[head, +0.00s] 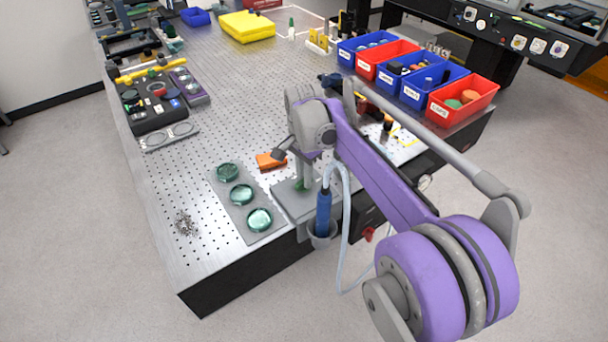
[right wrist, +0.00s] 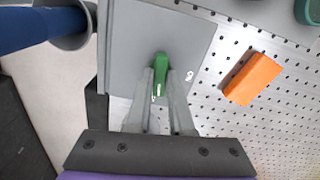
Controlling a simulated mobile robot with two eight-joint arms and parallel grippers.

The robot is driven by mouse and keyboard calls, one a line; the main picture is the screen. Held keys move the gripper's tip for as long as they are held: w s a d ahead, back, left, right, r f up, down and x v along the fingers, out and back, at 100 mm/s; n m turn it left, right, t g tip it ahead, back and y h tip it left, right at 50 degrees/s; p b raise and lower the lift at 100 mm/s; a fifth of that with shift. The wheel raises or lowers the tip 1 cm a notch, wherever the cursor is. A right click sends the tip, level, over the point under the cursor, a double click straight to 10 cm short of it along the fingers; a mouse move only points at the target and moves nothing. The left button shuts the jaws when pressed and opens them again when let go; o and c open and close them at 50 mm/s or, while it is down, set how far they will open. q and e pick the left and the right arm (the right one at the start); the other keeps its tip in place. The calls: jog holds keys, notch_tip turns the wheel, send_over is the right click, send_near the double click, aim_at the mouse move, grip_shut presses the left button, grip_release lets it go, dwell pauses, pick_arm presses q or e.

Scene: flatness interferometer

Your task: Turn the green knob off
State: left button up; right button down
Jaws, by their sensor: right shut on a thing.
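The green knob (right wrist: 161,63) sits on a flat grey panel (right wrist: 128,35) in the right wrist view. My right gripper (right wrist: 161,88) is shut on the green knob, one finger on each side of its near end. In the head view my right gripper (head: 306,172) reaches down to the grey panel (head: 292,204) at the table's front edge, and the knob is mostly hidden there. A small white mark is on the panel right of the knob; I cannot read it surely. My left gripper is not in view.
An orange block (head: 270,160) lies on the perforated table near the panel; it also shows in the wrist view (right wrist: 252,78). A blue-handled tool (head: 323,212) stands in a grey holder beside the panel. A grey plate with green discs (head: 241,194) lies left.

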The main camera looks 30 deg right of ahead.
jog(key=shift+m, duration=0.8)
jog(key=c, duration=0.8)
grip_release()
notch_tip(320, 180, up, 11)
jog(key=p, duration=0.1)
jog(key=shift+f, duration=0.1)
